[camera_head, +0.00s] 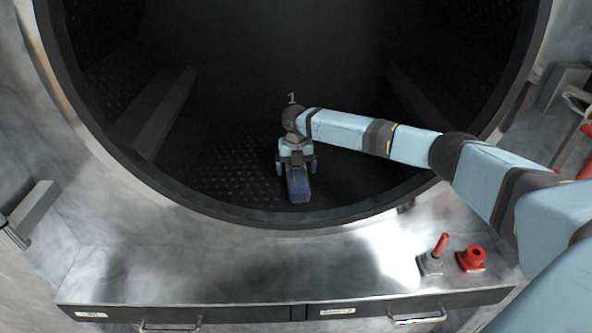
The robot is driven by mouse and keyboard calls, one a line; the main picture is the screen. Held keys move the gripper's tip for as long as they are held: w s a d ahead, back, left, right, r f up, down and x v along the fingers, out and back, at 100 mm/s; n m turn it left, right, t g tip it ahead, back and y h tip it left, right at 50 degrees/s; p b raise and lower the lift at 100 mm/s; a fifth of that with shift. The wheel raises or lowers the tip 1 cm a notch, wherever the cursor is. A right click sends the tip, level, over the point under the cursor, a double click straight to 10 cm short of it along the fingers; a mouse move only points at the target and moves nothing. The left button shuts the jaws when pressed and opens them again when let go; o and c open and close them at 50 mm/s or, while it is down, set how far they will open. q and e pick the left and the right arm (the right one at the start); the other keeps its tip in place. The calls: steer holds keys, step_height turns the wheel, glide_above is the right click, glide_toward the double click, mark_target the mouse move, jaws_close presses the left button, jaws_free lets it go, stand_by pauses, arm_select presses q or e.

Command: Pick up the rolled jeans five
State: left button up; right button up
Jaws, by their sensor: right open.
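A rolled pair of dark blue jeans (298,187) lies inside the washer drum, near the lower front of the opening. It points roughly toward me. My right gripper (296,168) is open just above its far end, with a finger on each side of the roll. The fingers seem to straddle the jeans; whether they touch it I cannot tell. The far end of the roll is hidden under the gripper. My left gripper is not in view.
The round drum rim (300,219) curves in front of the jeans. Inside, raised ribs (164,112) stand on the dark perforated wall. Below is a metal ledge (240,262) with a red-handled lever (434,256) and a red button (471,259) at right. Much of the drum floor is clear.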

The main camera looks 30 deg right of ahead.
steer(key=c, duration=1.2)
steer(key=shift+r, duration=0.1)
